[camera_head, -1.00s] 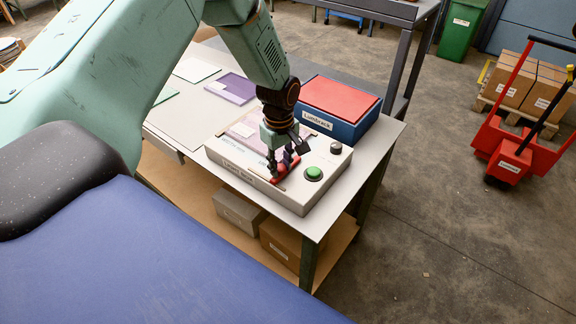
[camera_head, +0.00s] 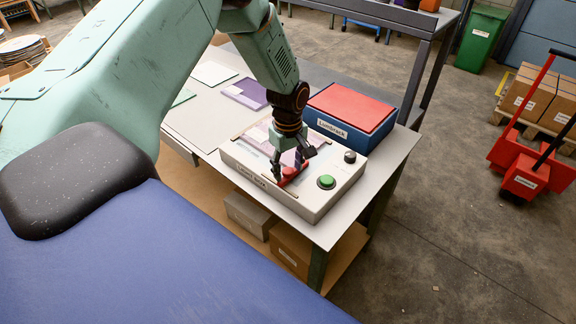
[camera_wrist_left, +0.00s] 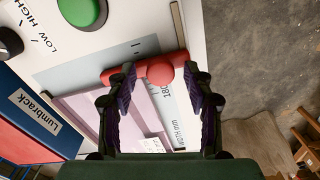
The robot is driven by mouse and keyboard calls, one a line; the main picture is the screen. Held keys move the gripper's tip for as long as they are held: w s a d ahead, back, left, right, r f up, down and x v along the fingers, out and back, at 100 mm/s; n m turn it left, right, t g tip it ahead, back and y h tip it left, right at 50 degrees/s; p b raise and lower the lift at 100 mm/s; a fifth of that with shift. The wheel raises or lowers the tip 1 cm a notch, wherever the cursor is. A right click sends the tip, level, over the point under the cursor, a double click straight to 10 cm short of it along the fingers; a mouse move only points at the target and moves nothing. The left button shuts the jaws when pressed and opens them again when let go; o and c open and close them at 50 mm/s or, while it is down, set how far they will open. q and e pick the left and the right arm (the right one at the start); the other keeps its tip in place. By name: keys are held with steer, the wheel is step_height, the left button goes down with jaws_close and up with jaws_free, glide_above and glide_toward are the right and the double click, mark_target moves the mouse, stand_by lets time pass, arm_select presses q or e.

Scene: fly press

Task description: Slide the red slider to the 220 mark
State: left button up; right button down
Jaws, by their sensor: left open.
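The red slider (camera_head: 289,173) is a bar with a round knob, lying across the pale control box (camera_head: 322,202). In the left wrist view the slider (camera_wrist_left: 160,71) crosses a printed scale (camera_wrist_left: 172,107), with "180" readable just below the knob. The 220 mark cannot be made out. My left gripper (camera_head: 287,170) points down over the slider. In the wrist view its two dark fingers (camera_wrist_left: 160,75) stand open on either side of the knob, with a gap at the right finger; contact at the left is unclear. My right gripper is not in view.
A green button (camera_head: 326,181) and a black dial (camera_head: 350,157) are on the box, right of the slider. A blue box with a red top (camera_head: 350,108) stands behind. Purple and white sheets lie on the grey table. The floor at right is clear up to a red pallet truck (camera_head: 521,180).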

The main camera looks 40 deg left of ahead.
mark_target(288, 170)
arm_select(q)
step_height(288, 170, up, 12)
stand_by(0.5)
stand_by(0.4)
steer(key=s+d+f+m+h, duration=0.1)
steer(key=s+d+f+m, duration=0.75)
steer(key=s+f, duration=0.6)
steer(key=s+d+f+m+y, duration=0.1)
steer(key=s+d+f+m, duration=0.15)
steer(key=s, duration=0.65)
steer(key=s+d+f+m, duration=0.2)
steer(key=s+f, duration=0.1)
steer(key=s, duration=0.6)
step_height(288, 170, down, 18)
steer(key=b, duration=1.8)
steer(key=shift+a+m, duration=0.2)
steer(key=shift+m, duration=0.1)
